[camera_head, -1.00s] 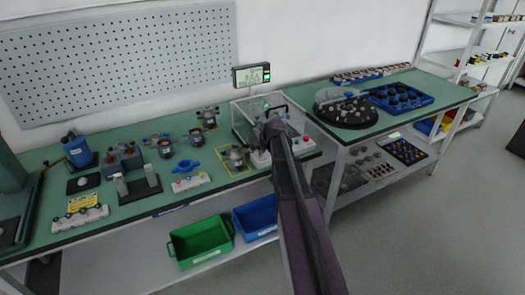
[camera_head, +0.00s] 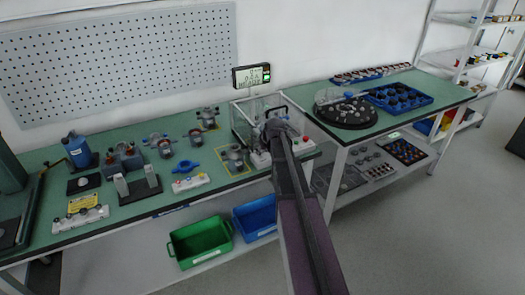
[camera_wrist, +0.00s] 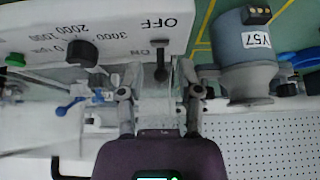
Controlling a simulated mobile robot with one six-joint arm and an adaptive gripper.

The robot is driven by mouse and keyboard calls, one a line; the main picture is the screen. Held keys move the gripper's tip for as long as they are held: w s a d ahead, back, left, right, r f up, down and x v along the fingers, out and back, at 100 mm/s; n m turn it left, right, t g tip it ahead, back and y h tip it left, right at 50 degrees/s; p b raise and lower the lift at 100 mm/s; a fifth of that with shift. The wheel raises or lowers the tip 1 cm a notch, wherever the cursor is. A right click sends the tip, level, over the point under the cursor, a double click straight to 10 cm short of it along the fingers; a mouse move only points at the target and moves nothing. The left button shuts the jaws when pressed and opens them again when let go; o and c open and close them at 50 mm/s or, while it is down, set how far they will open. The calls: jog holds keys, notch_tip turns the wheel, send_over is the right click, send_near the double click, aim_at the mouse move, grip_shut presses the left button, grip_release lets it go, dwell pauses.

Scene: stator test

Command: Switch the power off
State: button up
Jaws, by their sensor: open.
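The white control panel (camera_wrist: 110,25) shows upside down in the wrist view. It carries a dark switch lever (camera_wrist: 161,62) beside the letters OFF and a smaller, partly readable label. My gripper (camera_wrist: 160,90) is open, with its two fingers apart on either side of the lever's line. The lever's end lies between them in the picture; I cannot tell whether anything touches. In the head view my gripper (camera_head: 276,126) is at the clear-walled test box (camera_head: 243,117), and my arm hides the switch. A display (camera_head: 252,76) on the wall behind is lit.
A black knob (camera_wrist: 82,53) with rpm marks and a green button (camera_wrist: 15,60) sit along the panel. A stator unit marked Y57 (camera_wrist: 248,60) stands close beside the fingers. A red button (camera_head: 305,138) shows right of my arm. Clear walls surround the box.

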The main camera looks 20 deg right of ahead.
jog(key=p+v, duration=0.4)
jog(key=v, duration=0.1)
jog(key=shift+s+r, duration=0.1)
jog(key=shift+r, duration=0.15)
dwell(0.6)
jog(key=s+a+f+g, duration=0.2)
jog(key=s+a+g, duration=0.4)
jog(key=s+a, duration=1.7)
jog(key=shift+f, duration=0.3)
jog(key=shift+o, duration=0.2)
jog(key=shift+w, duration=0.1)
jog(key=shift+o, duration=0.7)
